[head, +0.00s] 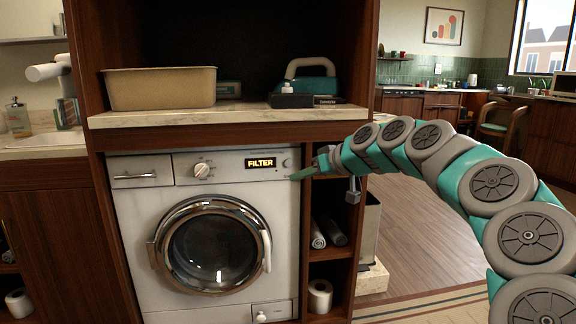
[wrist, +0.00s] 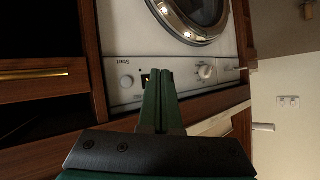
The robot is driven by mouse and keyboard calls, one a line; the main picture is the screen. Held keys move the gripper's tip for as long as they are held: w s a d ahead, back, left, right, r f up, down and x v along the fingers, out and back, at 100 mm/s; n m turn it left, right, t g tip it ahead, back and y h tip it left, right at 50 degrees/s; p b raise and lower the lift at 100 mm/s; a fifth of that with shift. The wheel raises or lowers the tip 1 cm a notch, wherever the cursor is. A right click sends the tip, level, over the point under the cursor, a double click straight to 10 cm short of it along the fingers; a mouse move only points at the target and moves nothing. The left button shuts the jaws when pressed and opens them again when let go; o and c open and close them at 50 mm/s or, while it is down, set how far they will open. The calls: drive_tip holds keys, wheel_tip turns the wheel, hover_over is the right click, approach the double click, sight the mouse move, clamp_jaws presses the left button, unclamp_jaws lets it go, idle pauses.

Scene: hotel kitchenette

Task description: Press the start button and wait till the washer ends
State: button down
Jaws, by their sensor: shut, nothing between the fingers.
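The white washer (head: 240,220) stands under the counter, its round door closed. Its lit display (head: 261,162) reads "FILTER" in yellow. A small round button (head: 286,163) sits right of the display; a round button also shows in the wrist view (wrist: 126,82). The control knob (head: 202,170) is left of the display. My gripper (head: 293,177) is shut and empty, its tips at the panel's right edge, just below the button. In the wrist view my gripper (wrist: 159,73) covers part of the display. I cannot tell whether the tips touch the panel.
A tan bin (head: 160,88) and a teal iron-like appliance (head: 305,82) sit on the counter (head: 230,115) above the washer. Open wooden floor (head: 430,235) lies to the right.

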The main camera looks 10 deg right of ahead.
sight(293, 164)
drive_tip(key=shift+w+p, duration=2.4)
drive_tip(key=shift+w, duration=1.95)
drive_tip(key=shift+w, duration=0.15)
drive_tip(key=shift+w, duration=0.3)
